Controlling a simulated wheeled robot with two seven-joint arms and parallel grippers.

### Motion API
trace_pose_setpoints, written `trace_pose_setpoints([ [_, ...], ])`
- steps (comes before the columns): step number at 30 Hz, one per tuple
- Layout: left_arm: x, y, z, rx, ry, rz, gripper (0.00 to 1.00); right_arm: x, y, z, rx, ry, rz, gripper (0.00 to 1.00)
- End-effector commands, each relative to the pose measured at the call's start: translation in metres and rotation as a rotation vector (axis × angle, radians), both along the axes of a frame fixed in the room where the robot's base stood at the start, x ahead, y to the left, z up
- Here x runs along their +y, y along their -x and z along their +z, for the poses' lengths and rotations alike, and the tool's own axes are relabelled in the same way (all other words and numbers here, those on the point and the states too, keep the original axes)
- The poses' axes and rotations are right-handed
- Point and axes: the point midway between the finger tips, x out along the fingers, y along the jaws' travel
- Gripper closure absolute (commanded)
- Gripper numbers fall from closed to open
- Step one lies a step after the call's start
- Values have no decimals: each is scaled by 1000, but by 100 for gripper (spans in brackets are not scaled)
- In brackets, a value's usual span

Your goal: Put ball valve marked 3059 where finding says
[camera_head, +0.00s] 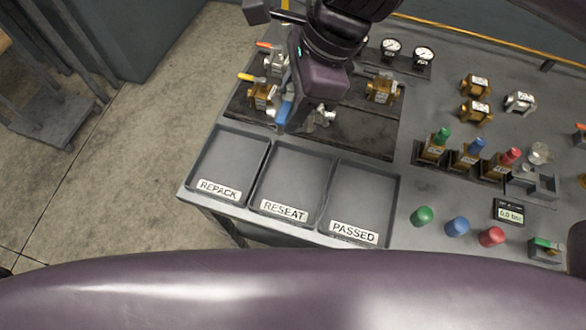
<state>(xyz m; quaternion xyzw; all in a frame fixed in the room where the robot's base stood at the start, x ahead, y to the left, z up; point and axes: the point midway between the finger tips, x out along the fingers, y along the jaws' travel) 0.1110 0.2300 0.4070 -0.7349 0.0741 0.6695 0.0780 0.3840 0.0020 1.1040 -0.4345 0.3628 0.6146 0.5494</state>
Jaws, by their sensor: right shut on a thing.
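My right gripper (292,118) is over the dark mat (365,130) at the back left of the bench. It is shut on a silver valve with a blue handle (285,112); the fingers hide part of it, and I cannot read its number. Brass valves with labels (262,95) and (381,90) stand on the mat on either side of the gripper. Three empty grey trays lie in front, labelled REPACK (219,190), RESEAT (284,210) and PASSED (354,231). No tag reading 3059 is legible. My left gripper is not seen.
To the right are several loose valves (475,111), a rack of valves with coloured handles (465,160), and green (422,216), blue (457,226) and red (491,237) caps. A small display (509,213) stands beside them. Two gauges (424,56) are at the back.

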Motion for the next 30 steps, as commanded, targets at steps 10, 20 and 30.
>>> trace_pose_setpoints([
  [10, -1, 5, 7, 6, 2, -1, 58, -1, 2, -74, 8, 2, 11, 100],
  [20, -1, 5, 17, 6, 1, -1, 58, 0, 1, -144, 2, 3, 10, 100],
  [30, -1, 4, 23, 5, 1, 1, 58, 0, 1, -180, 4, 1, 9, 100],
])
